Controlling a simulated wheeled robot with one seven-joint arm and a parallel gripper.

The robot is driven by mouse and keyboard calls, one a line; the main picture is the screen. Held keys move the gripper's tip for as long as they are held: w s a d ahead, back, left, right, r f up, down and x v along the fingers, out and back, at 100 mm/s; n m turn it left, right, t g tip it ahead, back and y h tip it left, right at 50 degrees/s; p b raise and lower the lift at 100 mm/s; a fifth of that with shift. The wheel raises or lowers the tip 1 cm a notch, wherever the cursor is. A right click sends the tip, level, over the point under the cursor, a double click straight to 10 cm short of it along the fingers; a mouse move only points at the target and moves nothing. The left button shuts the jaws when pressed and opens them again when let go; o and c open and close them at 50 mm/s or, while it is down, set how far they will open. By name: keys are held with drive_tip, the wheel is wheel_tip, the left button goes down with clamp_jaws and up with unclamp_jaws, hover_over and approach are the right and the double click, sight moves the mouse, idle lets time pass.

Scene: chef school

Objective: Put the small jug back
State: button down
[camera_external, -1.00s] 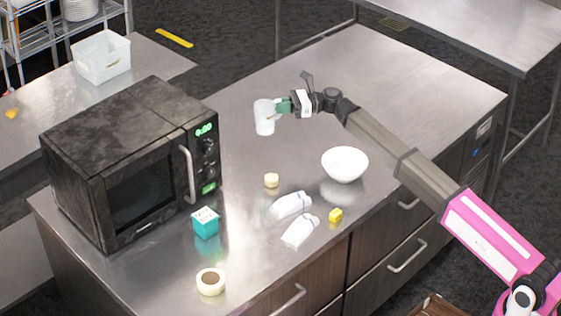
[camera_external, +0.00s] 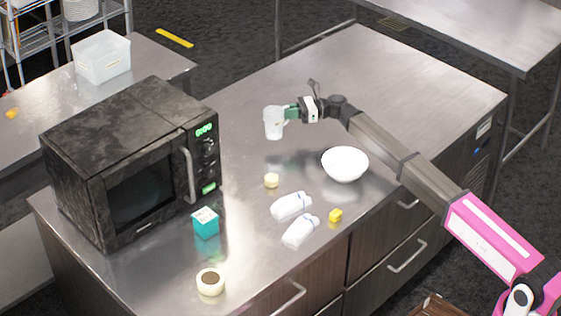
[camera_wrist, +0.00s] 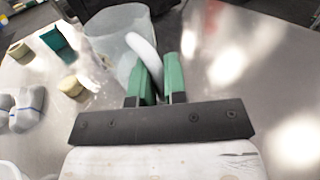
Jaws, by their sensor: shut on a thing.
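The small jug (camera_external: 273,123) is a pale, translucent vessel with a handle, towards the back of the steel counter, right of the microwave. My gripper (camera_external: 291,113) is to the right of the jug, its green fingers shut on the jug's handle. In the wrist view my gripper (camera_wrist: 158,82) has the curved white handle between its two green fingers, and the jug body (camera_wrist: 118,38) shows beyond them, partly hidden. The jug looks close to upright. I cannot tell for sure whether its base touches the counter.
A black microwave (camera_external: 130,160) fills the counter's left. The back right is clear.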

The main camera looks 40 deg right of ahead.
drive_tip(key=shift+w+d+f, duration=0.15)
drive_tip(key=shift+d+f, duration=0.1)
drive_tip(key=shift+f, duration=0.6)
drive_tip(key=shift+w+d+f, duration=0.1)
drive_tip(key=shift+d+f, duration=0.15)
drive_tip(key=shift+f, duration=0.55)
drive_tip(key=shift+w+d+f, duration=0.15)
drive_tip(key=shift+d+f, duration=0.1)
drive_tip(key=shift+f, duration=0.6)
drive_tip(key=shift+f, duration=0.1)
drive_tip(key=c, duration=1.2)
unclamp_jaws()
drive_tip(key=shift+o, duration=0.2)
drive_tip(key=shift+s+d, duration=0.1)
drive_tip(key=shift+d, duration=0.05)
drive_tip(key=v, duration=1.1)
drive_tip(key=shift+s+d, duration=0.2)
drive_tip(key=shift+d, duration=0.05)
